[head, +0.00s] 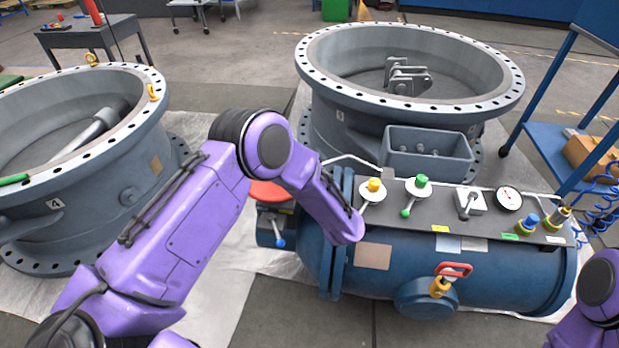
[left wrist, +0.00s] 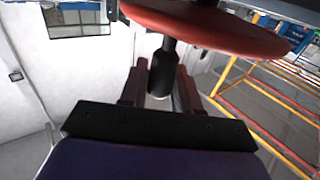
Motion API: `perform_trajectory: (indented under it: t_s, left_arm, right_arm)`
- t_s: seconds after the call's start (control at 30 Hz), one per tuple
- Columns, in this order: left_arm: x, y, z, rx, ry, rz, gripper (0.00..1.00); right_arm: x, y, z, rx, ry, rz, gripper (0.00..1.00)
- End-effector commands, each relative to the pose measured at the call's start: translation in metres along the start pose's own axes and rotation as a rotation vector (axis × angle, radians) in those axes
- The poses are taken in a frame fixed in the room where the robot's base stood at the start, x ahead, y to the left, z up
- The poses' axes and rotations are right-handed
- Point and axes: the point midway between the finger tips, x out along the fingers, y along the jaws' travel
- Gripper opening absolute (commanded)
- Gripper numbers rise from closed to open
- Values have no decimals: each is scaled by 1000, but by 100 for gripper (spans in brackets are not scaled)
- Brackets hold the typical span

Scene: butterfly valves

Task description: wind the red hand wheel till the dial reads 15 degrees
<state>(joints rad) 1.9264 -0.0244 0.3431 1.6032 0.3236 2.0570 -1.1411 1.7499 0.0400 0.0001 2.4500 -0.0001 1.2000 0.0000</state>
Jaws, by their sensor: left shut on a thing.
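The red hand wheel (head: 270,191) shows in the head view as a red disc edge at the left end of the blue tank, largely hidden behind my left arm. In the left wrist view the red wheel (left wrist: 215,30) spans the top of the picture, with a black handle (left wrist: 163,72) hanging from it. My left gripper (left wrist: 162,88) has its two fingers around this handle and is shut on it. In the head view that gripper is hidden by my arm. A round white dial (head: 509,198) with a black rim sits on the tank's top panel; its reading is too small to tell. My right gripper is out of view.
The panel also carries a yellow knob (head: 375,185), a green knob (head: 421,181) and a grey lever (head: 468,203). A red-handled valve (head: 453,269) is on the tank's front. Large grey valve bodies stand left (head: 140,165) and behind (head: 330,120).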

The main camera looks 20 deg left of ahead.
Motion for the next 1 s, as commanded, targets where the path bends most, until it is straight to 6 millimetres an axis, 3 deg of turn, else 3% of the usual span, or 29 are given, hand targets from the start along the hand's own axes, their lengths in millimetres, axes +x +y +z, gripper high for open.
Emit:
perform_trajectory:
  t_s: [0.73, 0.77, 0.8, 1.0]
  left_arm:
    - [9, 4, -2, -2, 7, -8, 0]
    - [9, 3, -2, -2, 7, -8, 42]
    - [9, 4, -2, -2, 7, -8, 51]
    - [7, 5, -1, -1, 5, -3, 51]
  right_arm:
    - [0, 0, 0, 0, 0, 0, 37]
    - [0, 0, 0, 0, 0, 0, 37]
    - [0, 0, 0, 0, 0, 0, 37]
    - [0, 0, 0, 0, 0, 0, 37]
